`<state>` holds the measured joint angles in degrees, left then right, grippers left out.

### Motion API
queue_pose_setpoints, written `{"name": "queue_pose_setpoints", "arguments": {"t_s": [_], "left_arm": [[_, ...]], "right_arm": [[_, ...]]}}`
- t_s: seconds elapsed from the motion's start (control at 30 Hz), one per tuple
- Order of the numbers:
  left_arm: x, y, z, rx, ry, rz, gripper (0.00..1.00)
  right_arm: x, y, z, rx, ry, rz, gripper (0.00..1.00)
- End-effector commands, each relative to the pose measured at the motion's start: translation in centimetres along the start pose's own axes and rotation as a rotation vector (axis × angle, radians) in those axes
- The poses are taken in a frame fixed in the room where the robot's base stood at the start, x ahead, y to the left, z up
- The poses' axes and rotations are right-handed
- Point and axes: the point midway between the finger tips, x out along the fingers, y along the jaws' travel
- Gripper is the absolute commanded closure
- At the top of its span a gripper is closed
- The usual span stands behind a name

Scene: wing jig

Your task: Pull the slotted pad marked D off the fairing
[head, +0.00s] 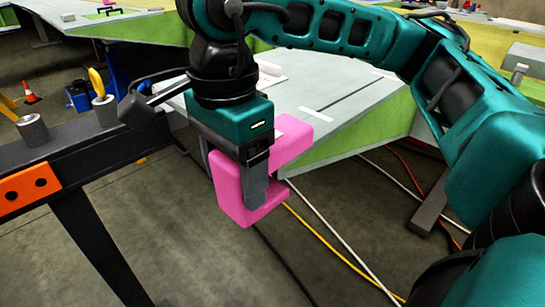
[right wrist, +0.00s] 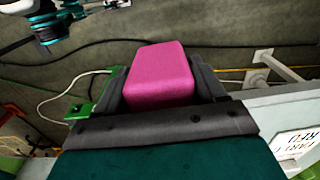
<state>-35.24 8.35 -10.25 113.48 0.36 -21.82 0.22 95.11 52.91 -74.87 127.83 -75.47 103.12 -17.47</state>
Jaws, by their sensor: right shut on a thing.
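The slotted pad (head: 288,155) is a pink, C-shaped block at the near corner of the fairing (head: 345,82), a grey panel with green sides. Its upper part overlaps the panel's corner in the head view; I cannot tell how deep the edge sits in the slot. No letter D shows on the faces I see. My right gripper (head: 262,180) points down and is shut on the pad. In the right wrist view the pad (right wrist: 158,75) sits between the two dark fingers (right wrist: 160,92).
A dark rail (head: 75,165) with metal cylinders and an orange plate (head: 28,187) stands at the left. Yellow, white and dark cables (head: 330,245) cross the floor below the pad. Open floor lies in front of the pad. A printed label (right wrist: 295,143) shows at the wrist view's right.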

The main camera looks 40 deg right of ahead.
Motion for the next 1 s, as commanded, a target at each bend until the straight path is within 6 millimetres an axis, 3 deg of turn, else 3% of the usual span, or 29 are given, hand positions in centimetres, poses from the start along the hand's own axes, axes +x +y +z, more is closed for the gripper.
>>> {"name": "queue_pose_setpoints", "arguments": {"t_s": [1.0], "left_arm": [[0.2,0.1,0.4,0.000,0.000,0.001,0.00]], "right_arm": [[-0.1,0.0,5.1,-0.001,0.000,0.000,0.61]]}}
